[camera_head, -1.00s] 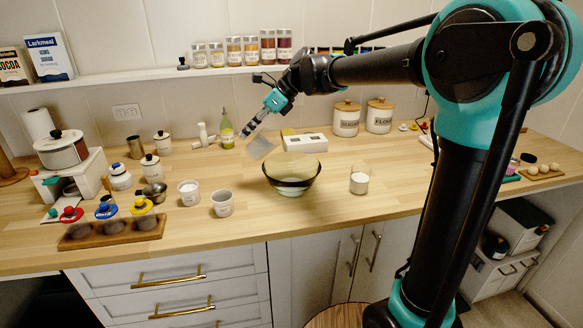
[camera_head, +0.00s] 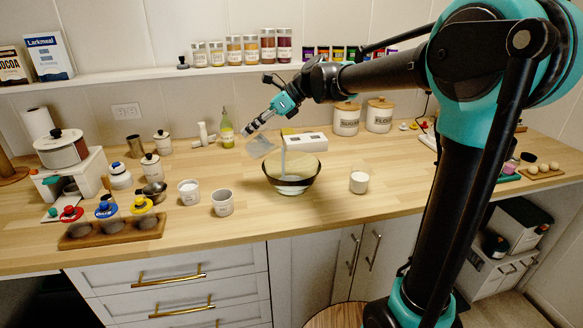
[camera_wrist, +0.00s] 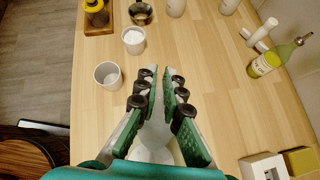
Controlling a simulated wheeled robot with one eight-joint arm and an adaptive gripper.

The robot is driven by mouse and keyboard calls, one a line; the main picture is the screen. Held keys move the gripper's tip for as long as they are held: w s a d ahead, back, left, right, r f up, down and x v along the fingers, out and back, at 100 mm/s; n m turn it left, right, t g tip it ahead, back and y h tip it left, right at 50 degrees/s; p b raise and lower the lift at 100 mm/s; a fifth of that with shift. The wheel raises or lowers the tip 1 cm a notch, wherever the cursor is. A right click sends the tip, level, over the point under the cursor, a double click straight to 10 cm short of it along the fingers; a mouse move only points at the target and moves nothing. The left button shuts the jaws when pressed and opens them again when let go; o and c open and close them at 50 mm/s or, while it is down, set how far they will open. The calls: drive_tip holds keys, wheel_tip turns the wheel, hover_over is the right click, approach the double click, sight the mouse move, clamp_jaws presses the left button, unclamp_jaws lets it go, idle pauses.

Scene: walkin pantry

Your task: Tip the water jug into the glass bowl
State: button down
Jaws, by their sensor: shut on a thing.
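The water jug (camera_head: 261,147) is a pale, see-through grey vessel held tilted, above and to the left of the glass bowl. My gripper (camera_head: 252,127) is shut on it from above.
A white cup (camera_head: 359,182) stands right of the bowl, and two cups (camera_head: 222,203) (camera_head: 189,192) stand to its left. A white box (camera_head: 305,142) lies behind the bowl. A green bottle (camera_head: 227,133) stands at the back. The counter in front of the bowl is clear.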

sight(265, 130)
drive_tip(key=shift+d+f+y+p, duration=0.2)
drive_tip(key=shift+d+y+p, duration=0.45)
drive_tip(key=shift+y, duration=0.4)
drive_tip(key=shift+d+f+y+p, duration=0.2)
drive_tip(key=shift+d+y+p, duration=0.2)
drive_tip(key=shift+d+y, duration=0.5)
idle(1.2)
drive_tip(key=shift+w+d+y, duration=0.1)
drive_tip(key=shift+y, duration=0.25)
drive_tip(key=shift+d+r, duration=0.2)
drive_tip(key=shift+d, duration=0.25)
